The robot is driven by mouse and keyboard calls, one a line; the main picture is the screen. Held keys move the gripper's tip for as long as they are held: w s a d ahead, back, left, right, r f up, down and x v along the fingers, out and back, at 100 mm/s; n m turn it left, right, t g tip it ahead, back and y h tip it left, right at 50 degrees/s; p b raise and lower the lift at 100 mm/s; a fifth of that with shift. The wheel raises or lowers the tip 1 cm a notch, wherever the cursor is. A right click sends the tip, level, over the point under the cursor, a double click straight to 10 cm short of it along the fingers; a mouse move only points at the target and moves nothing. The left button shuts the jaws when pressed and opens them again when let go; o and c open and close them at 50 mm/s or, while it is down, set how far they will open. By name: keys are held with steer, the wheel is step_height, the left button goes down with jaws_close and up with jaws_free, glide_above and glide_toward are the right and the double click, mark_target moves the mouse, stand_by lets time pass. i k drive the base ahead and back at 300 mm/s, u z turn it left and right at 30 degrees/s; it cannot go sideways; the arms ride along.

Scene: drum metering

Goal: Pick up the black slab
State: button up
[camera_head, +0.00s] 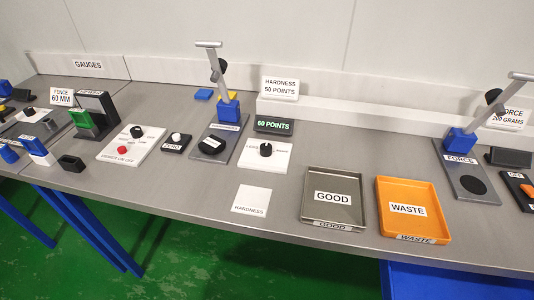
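Several black blocks are in the head view, and I cannot tell for sure which one is the slab. A small black block (72,163) lies on the table at the left, near the front edge. A dark piece (212,144) sits on the plate of the hardness stand (222,128). Another small dark block (21,95) is at the far left. My gripper is not in view.
A grey GOOD tray (357,226) and an orange WASTE tray (440,233) stand at the front right. A white HARDNESS card (251,199) lies left of them. The force stand (462,165) is at the right. A black-and-green gauge block (94,115) is at the left.

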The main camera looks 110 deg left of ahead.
mark_target(211, 145)
steer(key=i, duration=0.55)
steer(key=u, duration=3.55)
steer(key=i, duration=0.5)
